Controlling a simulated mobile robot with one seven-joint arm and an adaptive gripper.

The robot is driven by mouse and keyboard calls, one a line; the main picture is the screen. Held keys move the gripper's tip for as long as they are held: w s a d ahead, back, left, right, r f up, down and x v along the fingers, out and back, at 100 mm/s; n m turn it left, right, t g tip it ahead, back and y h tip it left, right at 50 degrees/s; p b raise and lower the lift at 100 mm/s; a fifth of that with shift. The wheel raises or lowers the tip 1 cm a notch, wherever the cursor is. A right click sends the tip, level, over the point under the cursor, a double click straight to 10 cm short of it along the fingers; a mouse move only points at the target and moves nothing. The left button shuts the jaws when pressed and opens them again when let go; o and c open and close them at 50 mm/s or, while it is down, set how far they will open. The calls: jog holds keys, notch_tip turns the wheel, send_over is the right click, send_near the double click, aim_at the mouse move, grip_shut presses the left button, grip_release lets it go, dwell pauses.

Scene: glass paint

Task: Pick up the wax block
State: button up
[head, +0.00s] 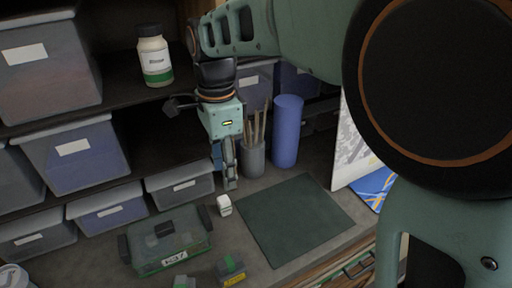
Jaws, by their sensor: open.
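A small white block (224,205), which looks like the wax block, sits on the grey worktop just left of the dark green mat. My gripper (226,177) is open and points down above and slightly behind the block. Its fingers are seen nearly edge-on and nothing shows between them. The fingertips look apart from the block, but the exact height gap is hard to judge.
A clear box with dark latches (166,242) stands left of the block. Small yellow-green items (231,268) lie in front. A brush cup (253,158) and blue cylinder (286,130) stand close right of my gripper. Shelved bins (181,184) are behind. The mat (295,217) is bare.

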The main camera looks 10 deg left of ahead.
jog(key=shift+s+a+f, duration=0.15)
jog(key=shift+a+f, duration=0.15)
jog(key=shift+a, duration=0.15)
send_over(223, 199)
notch_tip(223, 199, down, 5)
jog(key=shift+s+r, duration=0.1)
jog(key=shift+r, duration=0.05)
notch_tip(223, 199, down, 6)
jog(key=shift+r+p, duration=0.15)
jog(key=shift+p, duration=0.25)
grip_shut()
